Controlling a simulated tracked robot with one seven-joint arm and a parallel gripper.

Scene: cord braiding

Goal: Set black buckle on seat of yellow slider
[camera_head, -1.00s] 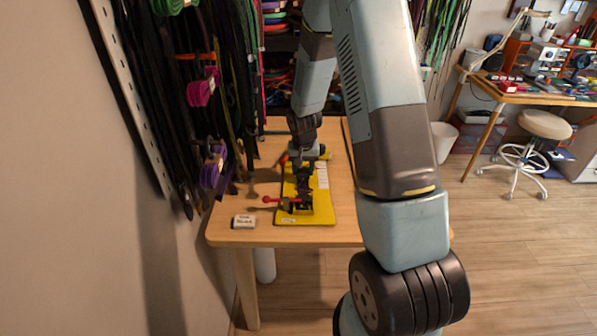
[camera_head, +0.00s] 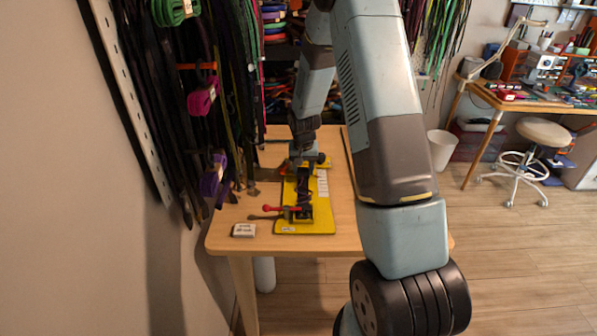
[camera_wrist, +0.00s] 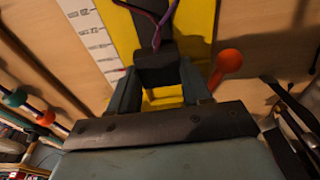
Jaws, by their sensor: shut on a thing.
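The yellow board (camera_head: 321,222) lies lengthwise on the wooden table, with a white ruled strip along one side. A dark strip and purple cord run along its middle; the cord also shows looped in the wrist view (camera_wrist: 160,20). My gripper (camera_wrist: 158,82) is shut on a small black block, which looks like the black buckle (camera_wrist: 156,68), low over the board. In the head view my gripper (camera_head: 304,174) is over the board's far half. I cannot make out the seat of the yellow slider; the held piece and fingers cover part of the yellow beneath.
A red-handled clamp (camera_head: 285,208) sits at the board's near end. An orange-red knob (camera_wrist: 230,60) is right of my gripper in the wrist view. A small white labelled block (camera_head: 243,230) lies at the table's near left. Hanging cords (camera_head: 205,120) crowd the left side.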

